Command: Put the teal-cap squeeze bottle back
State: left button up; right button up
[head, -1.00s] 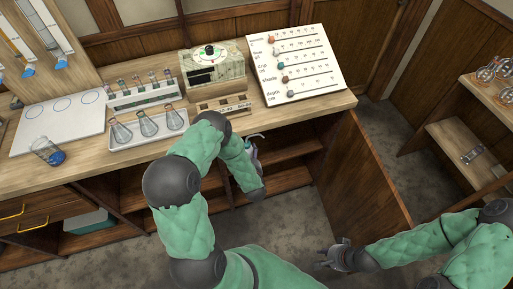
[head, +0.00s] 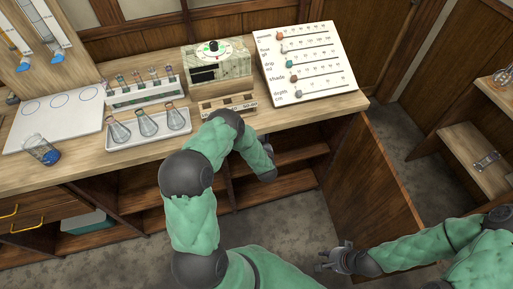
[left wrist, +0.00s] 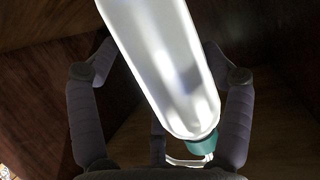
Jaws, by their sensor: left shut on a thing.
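The squeeze bottle (left wrist: 165,65) fills the middle of the left wrist view, with a pale, translucent body and a teal cap (left wrist: 204,143) at its lower end. It looks tilted in that view. My left gripper (left wrist: 158,60) is shut on it, with a dark finger on each side. In the head view my left arm reaches into the open cabinet under the counter; its gripper and the bottle are hidden there. My right gripper (head: 330,259) is empty and appears open, low over the floor beside the cabinet door.
The cabinet shelf (head: 290,156) lies under the counter, with the open door (head: 368,175) to its right. On the counter are a flask tray (head: 150,140), a tube rack (head: 142,93), a device (head: 218,68), a slider board (head: 305,65) and a blue-bottomed beaker (head: 41,150).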

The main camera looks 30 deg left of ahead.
pick_arm(q)
jog(key=shift+w+a+f+b, duration=0.15)
jog(key=shift+w+f+b, duration=0.65)
jog(key=shift+f, duration=0.7)
jog(key=shift+w+a+f+b, duration=0.1)
jog(key=shift+w+f+b, duration=0.7)
jog(key=shift+f, duration=0.65)
jog(key=shift+w+a+f+b, duration=0.15)
jog(key=shift+w+f+b, duration=0.65)
jog(key=shift+f, duration=0.7)
jog(key=shift+w, duration=0.1)
jog(key=o, duration=0.7)
jog(key=shift+f, duration=0.1)
